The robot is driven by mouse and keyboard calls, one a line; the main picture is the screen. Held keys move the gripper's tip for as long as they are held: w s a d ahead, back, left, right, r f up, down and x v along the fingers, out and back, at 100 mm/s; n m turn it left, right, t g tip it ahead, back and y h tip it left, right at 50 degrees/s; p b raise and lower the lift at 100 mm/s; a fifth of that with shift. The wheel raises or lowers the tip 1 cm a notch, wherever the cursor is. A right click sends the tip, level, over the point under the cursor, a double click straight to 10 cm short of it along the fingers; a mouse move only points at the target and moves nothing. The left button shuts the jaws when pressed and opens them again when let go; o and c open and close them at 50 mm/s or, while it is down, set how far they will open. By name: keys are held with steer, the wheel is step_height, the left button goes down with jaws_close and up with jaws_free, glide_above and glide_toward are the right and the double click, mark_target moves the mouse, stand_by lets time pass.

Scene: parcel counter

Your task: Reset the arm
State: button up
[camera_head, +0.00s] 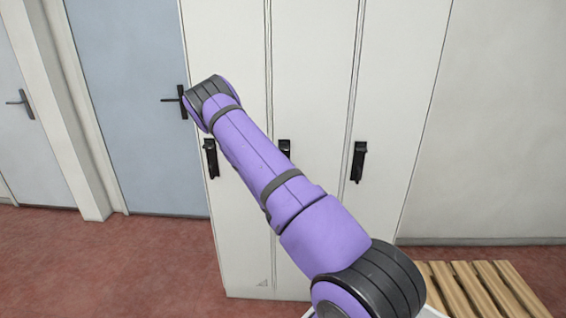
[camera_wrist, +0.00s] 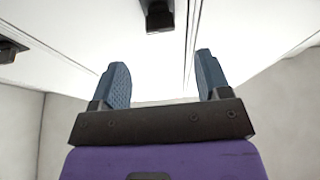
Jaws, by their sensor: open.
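My gripper (camera_wrist: 160,82) shows in the wrist view with its two blue-grey fingers apart and nothing between them. A pale locker front with a dark handle (camera_wrist: 158,16) lies beyond the fingertips in that view. In the head view my purple arm reaches up and to the left across the white lockers (camera_head: 310,60). My gripper is not visible in the head view. I cannot tell how far the fingers are from the locker front.
The lockers carry black handles, at the left (camera_head: 210,157), middle (camera_head: 285,148) and right (camera_head: 358,161). A blue door (camera_head: 130,90) stands to their left. A slatted wooden bench (camera_head: 485,285) is at lower right. Red floor (camera_head: 110,260) is clear at left.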

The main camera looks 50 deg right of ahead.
steer(key=shift+s+a+f, duration=0.25)
steer(key=shift+s+a, duration=0.1)
steer(key=shift+a, duration=0.1)
stand_by(0.3)
steer(key=w+a+r+m+g+y, duration=0.3)
steer(key=w+a+r+y, duration=0.25)
steer(key=r, duration=0.45)
steer(key=s+a+r+n+y, duration=0.35)
steer(key=a+r+y, duration=0.35)
steer(key=a+r, duration=0.5)
steer(key=s+a+r+n+g+y, duration=0.4)
steer(key=s+a+r, duration=0.3)
steer(key=s+a, duration=0.5)
steer(key=s+a+r+n+g, duration=0.1)
steer(key=s+a+n, duration=0.1)
steer(key=s, duration=0.7)
steer(key=s+a+r+n+g, duration=0.1)
steer(key=s+a+n, duration=0.1)
steer(key=s, duration=0.7)
steer(key=shift+s+n, duration=0.3)
steer(key=shift+n, duration=0.25)
